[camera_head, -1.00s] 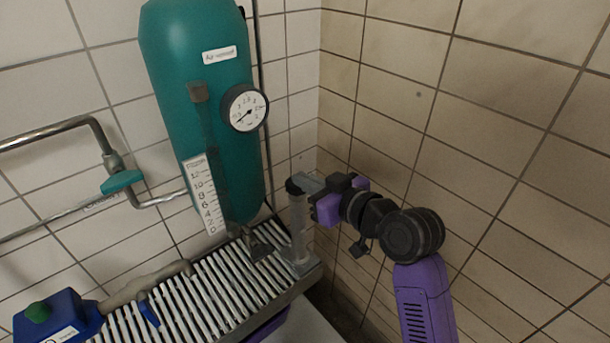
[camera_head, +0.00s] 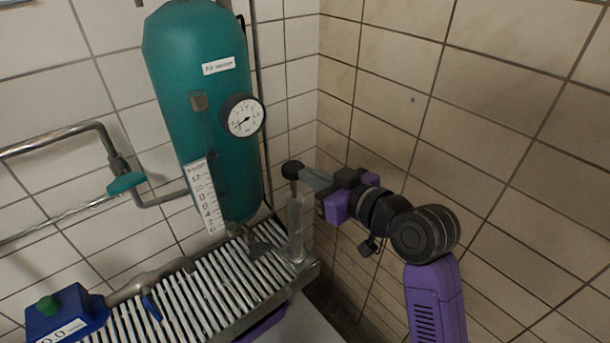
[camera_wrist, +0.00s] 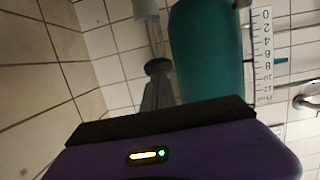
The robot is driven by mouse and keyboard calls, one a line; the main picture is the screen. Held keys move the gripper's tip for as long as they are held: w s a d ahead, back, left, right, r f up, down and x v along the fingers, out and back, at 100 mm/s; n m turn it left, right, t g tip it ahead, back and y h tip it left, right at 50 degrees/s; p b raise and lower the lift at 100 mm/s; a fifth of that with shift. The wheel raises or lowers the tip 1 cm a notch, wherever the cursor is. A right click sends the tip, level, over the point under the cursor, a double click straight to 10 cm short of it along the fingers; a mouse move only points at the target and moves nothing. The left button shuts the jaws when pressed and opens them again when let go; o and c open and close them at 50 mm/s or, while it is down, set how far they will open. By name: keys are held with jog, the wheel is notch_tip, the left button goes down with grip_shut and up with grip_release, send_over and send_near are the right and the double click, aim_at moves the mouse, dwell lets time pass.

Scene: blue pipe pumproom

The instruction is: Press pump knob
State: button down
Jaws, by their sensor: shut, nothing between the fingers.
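The pump knob, a round black knob (camera_head: 292,170), stands on a thin rod above a clear upright pump cylinder (camera_head: 297,225). The rod shows between knob and cylinder top. My gripper (camera_head: 306,177) reaches in from the right with its grey fingers shut, the tips at the knob. In the wrist view the knob (camera_wrist: 158,67) appears just beyond the shut fingers (camera_wrist: 158,93), with the rod and cylinder (camera_wrist: 147,9) behind it. The tips look touching or very close; I cannot tell which.
A tall teal tank (camera_head: 200,90) with a round gauge (camera_head: 243,117) and a number scale (camera_head: 205,197) stands left of the pump. A slatted grate (camera_head: 200,300) lies below. A blue box with a green button (camera_head: 58,312) sits front left. Tiled walls meet behind my arm.

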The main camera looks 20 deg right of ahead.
jog(key=v, duration=0.6)
jog(key=shift+s+r, duration=0.15)
jog(key=shift+s, duration=0.2)
jog(key=shift+d, duration=0.1)
dwell(1.2)
notch_tip(320, 180, up, 6)
jog(key=p, duration=0.3)
jog(key=shift+d, duration=0.15)
jog(key=shift+w, duration=0.1)
